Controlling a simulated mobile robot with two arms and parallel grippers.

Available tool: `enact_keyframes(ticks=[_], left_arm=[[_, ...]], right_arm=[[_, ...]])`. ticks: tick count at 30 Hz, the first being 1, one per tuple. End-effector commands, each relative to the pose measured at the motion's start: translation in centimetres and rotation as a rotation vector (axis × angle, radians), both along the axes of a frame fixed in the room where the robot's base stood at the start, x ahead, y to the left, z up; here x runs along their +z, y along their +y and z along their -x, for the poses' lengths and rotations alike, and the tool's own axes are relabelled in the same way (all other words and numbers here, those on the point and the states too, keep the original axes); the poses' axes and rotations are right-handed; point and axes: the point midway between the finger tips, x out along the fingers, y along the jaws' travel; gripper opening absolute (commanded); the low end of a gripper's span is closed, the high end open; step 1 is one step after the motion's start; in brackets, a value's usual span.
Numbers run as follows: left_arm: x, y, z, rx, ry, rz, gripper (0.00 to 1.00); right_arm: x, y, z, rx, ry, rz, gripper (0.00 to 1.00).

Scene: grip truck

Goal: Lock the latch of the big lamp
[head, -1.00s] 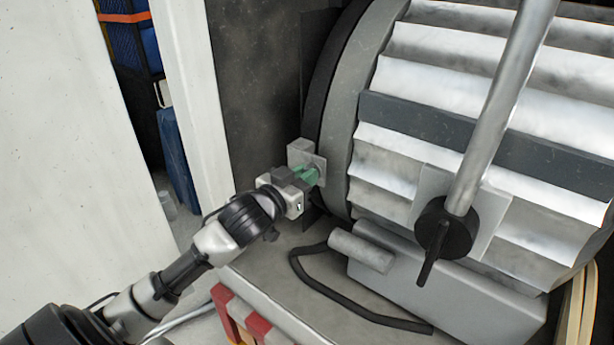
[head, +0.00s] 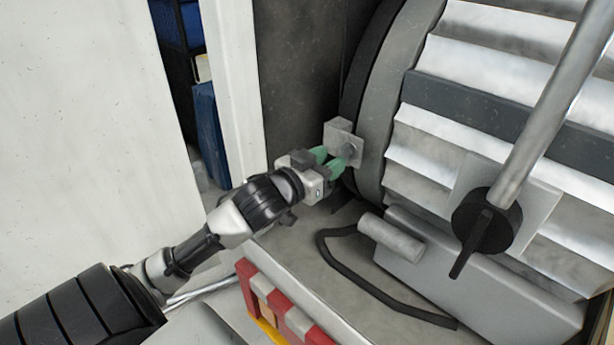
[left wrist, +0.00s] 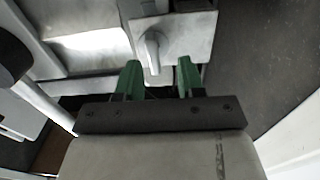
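The big lamp (head: 440,115) is a large grey drum with ribbed silver sides, filling the right of the head view. Its latch (head: 343,143) is a grey metal block with a small lever on the drum's left rim. In the left wrist view the latch lever (left wrist: 153,50) hangs down from a square plate. My left gripper (head: 336,160), with green fingertips, is at the latch. In the left wrist view its fingers (left wrist: 157,80) are apart, with the lever's lower end in line with the gap and nothing gripped. My right gripper is not in view.
A slanted metal pole (head: 550,100) with a black knob (head: 486,222) stands before the lamp. A black cable (head: 365,285) lies on the grey surface below. A white wall (head: 90,120) is at left.

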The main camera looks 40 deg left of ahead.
Motion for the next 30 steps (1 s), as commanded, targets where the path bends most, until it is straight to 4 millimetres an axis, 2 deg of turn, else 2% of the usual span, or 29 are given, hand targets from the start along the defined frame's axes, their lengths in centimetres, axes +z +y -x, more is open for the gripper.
enact_keyframes(ticks=[1,6,12,18,30], left_arm=[[-0.6,0.1,1.1,0.0,0.003,-0.002,0.38],[-0.5,0.4,4.2,0.001,0.002,-0.002,0.38],[-0.3,0.6,6.6,0.002,0.002,-0.001,0.38],[0.0,0.7,7.5,0.003,0.0,-0.003,0.38],[0.0,0.7,7.6,0.002,0.0,-0.002,0.38]], right_arm=[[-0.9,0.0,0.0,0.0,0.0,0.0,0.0],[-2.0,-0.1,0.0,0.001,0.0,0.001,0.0],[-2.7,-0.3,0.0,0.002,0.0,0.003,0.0],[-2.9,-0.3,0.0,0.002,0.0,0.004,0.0],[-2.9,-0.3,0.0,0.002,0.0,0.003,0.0]])
